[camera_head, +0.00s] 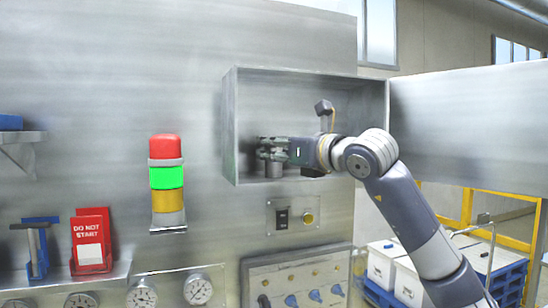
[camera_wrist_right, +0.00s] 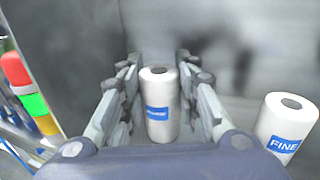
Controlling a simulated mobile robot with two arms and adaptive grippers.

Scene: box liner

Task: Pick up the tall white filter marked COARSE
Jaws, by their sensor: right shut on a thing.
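A white roll-shaped filter (camera_wrist_right: 158,122) with a blue label stands upright between the fingers of my right gripper (camera_wrist_right: 159,72) in the right wrist view. Its label is too blurred to read surely. My right gripper is shut on this filter. In the head view, my right gripper (camera_head: 274,150) reaches into the open metal box, and the lower part of a grey-looking cylinder (camera_head: 274,169) shows below its fingers. A second white filter (camera_wrist_right: 285,127), marked FINE, stands to the right, outside the fingers. My left gripper is not in view.
The metal box (camera_head: 232,130) has side walls close around my right gripper, and its door (camera_head: 470,110) hangs open to the right. A signal tower (camera_head: 166,180) with its green section lit is left of the box. Gauges and a switch panel lie below.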

